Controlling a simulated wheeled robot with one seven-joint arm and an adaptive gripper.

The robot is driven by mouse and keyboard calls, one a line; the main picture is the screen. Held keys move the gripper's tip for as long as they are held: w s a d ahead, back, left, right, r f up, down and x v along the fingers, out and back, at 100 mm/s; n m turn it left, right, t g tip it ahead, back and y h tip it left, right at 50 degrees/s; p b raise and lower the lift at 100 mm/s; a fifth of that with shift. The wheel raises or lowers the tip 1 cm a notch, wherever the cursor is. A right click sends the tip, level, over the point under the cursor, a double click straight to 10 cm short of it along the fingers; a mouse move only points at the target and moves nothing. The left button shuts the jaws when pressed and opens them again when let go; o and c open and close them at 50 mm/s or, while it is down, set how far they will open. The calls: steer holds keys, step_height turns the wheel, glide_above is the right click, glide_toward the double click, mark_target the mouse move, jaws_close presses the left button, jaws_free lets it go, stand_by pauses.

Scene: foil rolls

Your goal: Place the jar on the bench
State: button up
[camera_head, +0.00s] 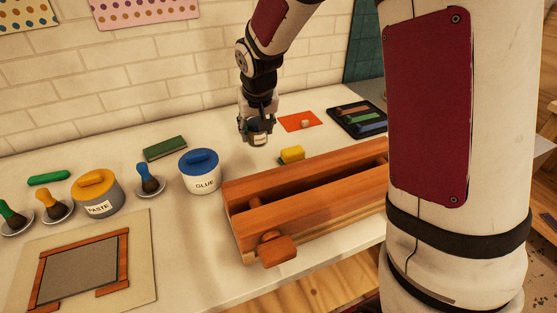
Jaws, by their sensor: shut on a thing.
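My gripper (256,122) is over the white bench (227,289), towards the back near the brick wall. It points down and is shut on a small jar (258,140) with a pale label. The jar looks upright. The gripper's fingers hide its upper part. I cannot tell whether the jar's base touches the bench or hangs just above it.
A large wooden press (300,190) lies in front of the gripper, with a yellow block (292,154) behind it. Left stand a blue-lidded glue pot (199,173) and a yellow-lidded paste pot (97,195). An orange sheet (294,123) and a dark tray (345,112) lie right.

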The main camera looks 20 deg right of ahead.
mark_target(258, 143)
step_height(258, 143, down, 4)
steer(key=shift+s+f, duration=0.15)
steer(key=shift+f, duration=2.35)
steer(key=shift+f, duration=0.15)
steer(key=o, duration=1.3)
